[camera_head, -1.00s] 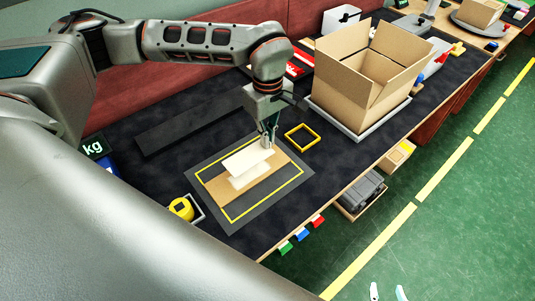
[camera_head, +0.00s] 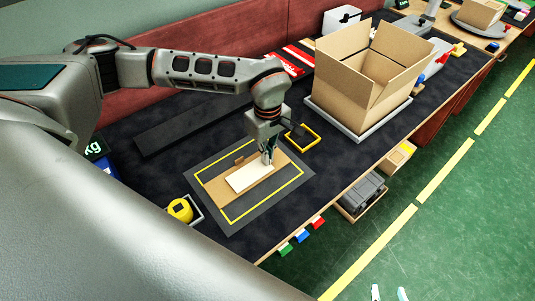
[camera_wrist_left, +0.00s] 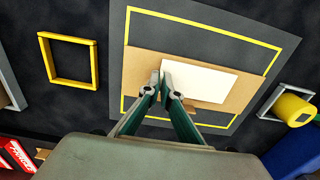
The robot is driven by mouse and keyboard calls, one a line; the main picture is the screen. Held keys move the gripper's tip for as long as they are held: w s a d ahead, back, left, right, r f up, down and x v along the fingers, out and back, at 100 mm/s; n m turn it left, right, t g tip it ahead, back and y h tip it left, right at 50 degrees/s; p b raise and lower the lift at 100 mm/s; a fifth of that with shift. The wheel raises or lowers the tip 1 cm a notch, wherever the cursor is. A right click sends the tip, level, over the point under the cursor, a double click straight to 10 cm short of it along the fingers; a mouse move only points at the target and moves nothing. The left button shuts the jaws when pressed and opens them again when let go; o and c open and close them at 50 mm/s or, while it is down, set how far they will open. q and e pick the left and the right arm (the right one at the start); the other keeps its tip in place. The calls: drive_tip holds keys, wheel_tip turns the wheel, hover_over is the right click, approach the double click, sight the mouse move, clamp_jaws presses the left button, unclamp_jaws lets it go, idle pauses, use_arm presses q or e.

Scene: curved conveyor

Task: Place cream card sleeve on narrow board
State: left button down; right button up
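The cream card sleeve (camera_head: 250,177) lies nearly flat over the brown narrow board (camera_head: 279,161), with board showing around it. In the left wrist view the sleeve (camera_wrist_left: 205,83) covers the middle of the board (camera_wrist_left: 139,72). My left gripper (camera_head: 268,160) is at the sleeve's right end in the head view, its fingers close together and appearing shut on that end. It also shows in the left wrist view (camera_wrist_left: 162,82). Whether the sleeve fully touches the board is hard to tell. My right gripper (camera_head: 389,293) shows only its fingertips, apart and empty, at the bottom edge.
The board lies on a grey mat with a yellow outline (camera_head: 234,220). A yellow square frame (camera_head: 315,144), an open carton (camera_head: 345,85) and a yellow round item (camera_head: 180,209) in a small tray stand nearby. A dark flat bar (camera_head: 190,125) lies behind.

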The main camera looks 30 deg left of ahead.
use_arm(q)
drive_tip(key=c, duration=2.3)
unclamp_jaws()
drive_tip(key=shift+f, duration=0.1)
wheel_tip(320, 180, up, 12)
drive_tip(key=shift+r+p, duration=0.2)
drive_tip(key=shift+p, duration=0.3)
